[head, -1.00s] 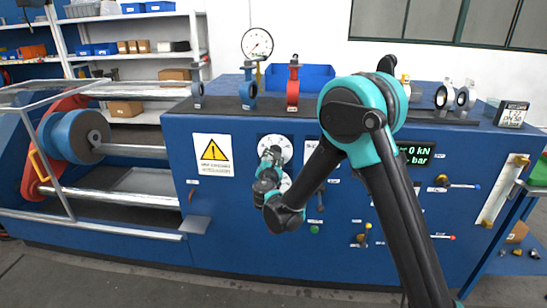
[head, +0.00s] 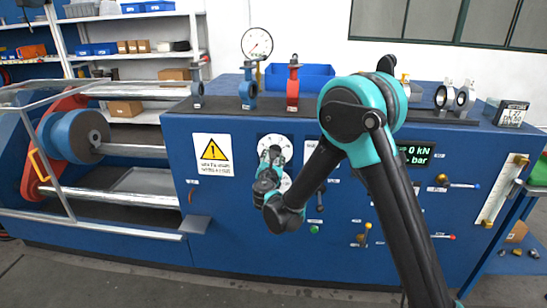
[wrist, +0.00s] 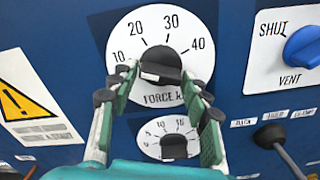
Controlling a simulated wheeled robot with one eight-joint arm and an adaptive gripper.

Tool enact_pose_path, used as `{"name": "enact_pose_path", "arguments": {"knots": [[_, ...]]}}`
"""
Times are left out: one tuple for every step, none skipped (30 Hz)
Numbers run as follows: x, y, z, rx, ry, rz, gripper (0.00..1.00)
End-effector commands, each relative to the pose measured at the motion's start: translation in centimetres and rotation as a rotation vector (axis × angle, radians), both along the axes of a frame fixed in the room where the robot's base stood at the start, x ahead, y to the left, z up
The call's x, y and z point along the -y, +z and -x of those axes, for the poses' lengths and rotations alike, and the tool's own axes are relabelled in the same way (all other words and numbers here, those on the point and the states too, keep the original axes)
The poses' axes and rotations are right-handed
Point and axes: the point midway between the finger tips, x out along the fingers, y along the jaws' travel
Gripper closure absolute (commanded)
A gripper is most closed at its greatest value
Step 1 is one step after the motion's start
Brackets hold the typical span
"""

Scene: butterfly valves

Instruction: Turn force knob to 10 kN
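The force knob (wrist: 160,62) is black with a white mark low on its left side. It sits on a white round dial (wrist: 130,28) marked 10, 20, 30 and 40 in the wrist view. My gripper (wrist: 160,78) is open, with one finger on each side of the knob's lower part. I cannot tell whether either finger touches it. In the head view my gripper (head: 272,156) is in front of the dial (head: 284,143) and hides the knob. The panel display (head: 415,154) reads 0 kN, with its left part hidden by my arm.
A smaller dial with a black knob (wrist: 174,148) lies just below. A blue vent knob (wrist: 303,47) is at the right, and a dark lever (wrist: 270,136) at lower right. A yellow warning sign (head: 213,154) is left of the dial.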

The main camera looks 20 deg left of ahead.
Motion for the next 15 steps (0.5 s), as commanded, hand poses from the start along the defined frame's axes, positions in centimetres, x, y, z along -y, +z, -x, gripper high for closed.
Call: {"name": "enact_pose_path", "arguments": {"knots": [[-0.01,0.01,-0.02,0.000,0.000,0.000,0.43],[-0.01,0.02,-0.02,0.000,0.000,0.000,0.39],[-0.01,0.02,-0.03,0.001,0.000,0.000,0.38],[-0.01,0.03,-0.03,0.001,0.000,0.000,0.38],[-0.01,0.03,-0.04,0.001,0.000,0.000,0.38],[-0.01,0.04,-0.04,0.001,0.000,0.000,0.38],[-0.02,0.04,-0.05,0.001,0.000,0.000,0.38],[-0.01,0.04,-0.05,0.001,0.000,0.000,0.38],[-0.01,0.05,-0.05,0.001,0.000,0.000,0.38],[-0.01,0.05,-0.05,0.001,0.000,0.000,0.38],[0.00,0.05,-0.01,0.001,0.000,0.000,0.38],[0.02,0.06,0.11,0.001,0.000,0.000,0.38],[0.05,0.06,0.25,0.001,0.000,0.000,0.38],[0.10,0.06,0.46,0.001,0.000,0.000,0.38],[0.18,0.05,0.85,0.001,0.001,0.000,0.38]]}}
